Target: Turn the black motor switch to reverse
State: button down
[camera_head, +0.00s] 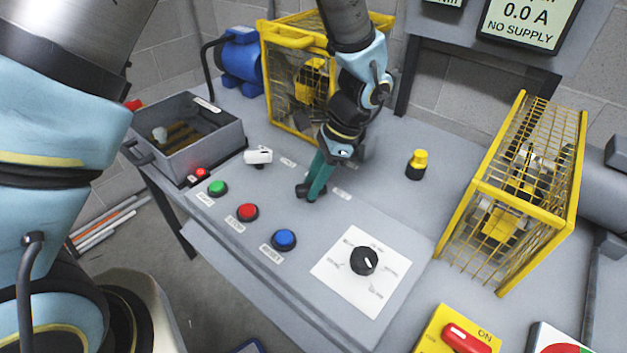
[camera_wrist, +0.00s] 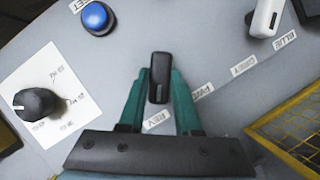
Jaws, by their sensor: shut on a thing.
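The black motor switch (camera_wrist: 159,80) is a small dark lever on the grey sloped panel. In the wrist view it stands between the two green fingers of my gripper (camera_wrist: 158,84), which are shut on it from both sides. White labels lie beside it: one reads REV (camera_wrist: 157,119), another seems to read FWD (camera_wrist: 203,92). The lever's end points away from the REV label in this view. In the head view my gripper (camera_head: 314,184) reaches down onto the panel and the black switch (camera_head: 302,190) shows beside the fingertips, its base mostly hidden.
A white lever switch (camera_head: 258,156) stands left of my gripper. Green (camera_head: 217,188), red (camera_head: 248,212) and blue (camera_head: 285,239) buttons line the panel's front. A black rotary knob (camera_head: 364,261) sits at right. Yellow cages (camera_head: 518,190) stand behind and right.

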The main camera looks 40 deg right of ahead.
jog(key=shift+d+m, duration=0.1)
jog(key=shift+m, duration=0.6)
jog(key=shift+t, duration=0.3)
jog(key=c, duration=0.6)
grip_release()
jog(key=b+v, duration=0.2)
jog(key=v, duration=0.8)
jog(key=shift+r, duration=0.45)
jog(key=shift+s, duration=0.1)
